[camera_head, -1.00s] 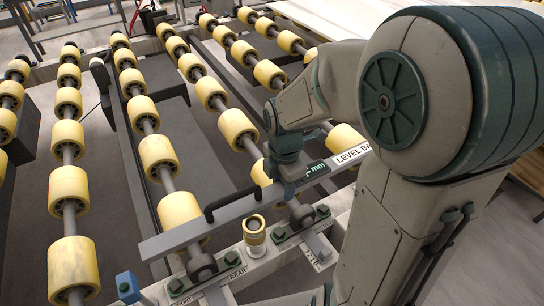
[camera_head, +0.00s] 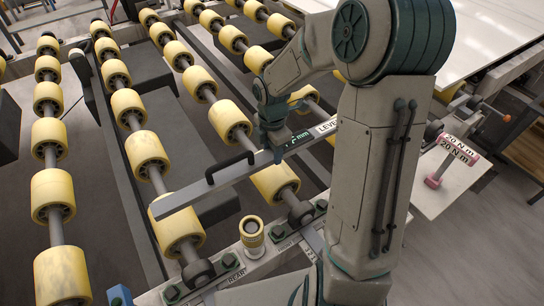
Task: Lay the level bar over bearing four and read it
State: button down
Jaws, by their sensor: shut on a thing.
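The level bar (camera_head: 205,192) is a long grey bar with a black handle and white lettering plates, one partly hidden by my arm. My gripper (camera_head: 272,148) is shut on it right of the handle. The bar slants from lower left to upper right over the yellow rollers, and seems held above them. Two dark bearing blocks show on the near rail, a left one (camera_head: 198,271) and a right one (camera_head: 299,212). The bar's near edge lies beyond both in the picture. I cannot tell which is bearing four. The bar's right end is hidden behind my arm.
A brass-coloured cup (camera_head: 252,232) stands on the rail between the bearings. Rows of yellow rollers (camera_head: 138,152) fill the left. A white sheet (camera_head: 470,40) lies at upper right.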

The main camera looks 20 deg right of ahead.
aim_at(272, 156)
jog(key=shift+w+d+f, duration=0.15)
jog(key=shift+w+f, duration=0.2)
jog(key=shift+w, duration=0.25)
jog(key=shift+w+d+f, duration=0.1)
jog(key=shift+w+f, duration=0.25)
jog(key=shift+w, duration=0.2)
jog(key=shift+f, duration=2)
jog(key=shift+f, duration=0.2)
jog(key=c, duration=0.8)
grip_release()
jog(key=shift+r, duration=0.15)
